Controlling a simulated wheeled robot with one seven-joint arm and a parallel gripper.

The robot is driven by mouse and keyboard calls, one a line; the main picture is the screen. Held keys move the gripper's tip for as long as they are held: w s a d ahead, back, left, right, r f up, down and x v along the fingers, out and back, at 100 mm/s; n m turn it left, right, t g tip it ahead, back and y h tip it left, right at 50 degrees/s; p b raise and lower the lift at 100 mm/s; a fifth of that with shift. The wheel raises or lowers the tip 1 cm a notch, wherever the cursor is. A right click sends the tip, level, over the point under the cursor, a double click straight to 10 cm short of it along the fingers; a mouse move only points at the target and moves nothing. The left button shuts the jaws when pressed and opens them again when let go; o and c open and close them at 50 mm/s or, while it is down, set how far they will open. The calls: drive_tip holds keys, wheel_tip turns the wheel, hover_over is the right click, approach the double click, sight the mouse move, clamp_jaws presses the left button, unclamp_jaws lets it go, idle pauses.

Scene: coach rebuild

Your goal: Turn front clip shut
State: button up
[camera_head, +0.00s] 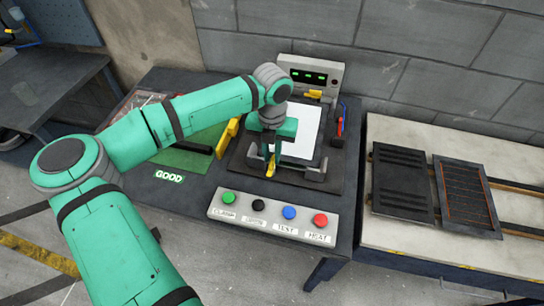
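A yellow front clip (270,169) sits at the near edge of the dark fixture (238,172) on the bench, below my gripper. My gripper (273,157) points down right at this clip, and its fingers partly cover it. I cannot tell whether the fingers touch the clip or how far apart they are. A white panel (309,119) lies in the fixture, partly hidden by my wrist. Another yellow clip (226,139) stands at the left side, and one more (314,93) is at the back.
A panel of green, black, blue and red buttons (272,222) lies in front of the fixture. A grey box with green lights (311,75) stands behind it. A green mat marked GOOD (196,154) is left. A pale table with dark panels (403,183) is right.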

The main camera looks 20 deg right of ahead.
sight(272, 160)
wheel_tip(272, 160, up, 9)
drive_tip(key=shift+r, duration=0.15)
idle(0.6)
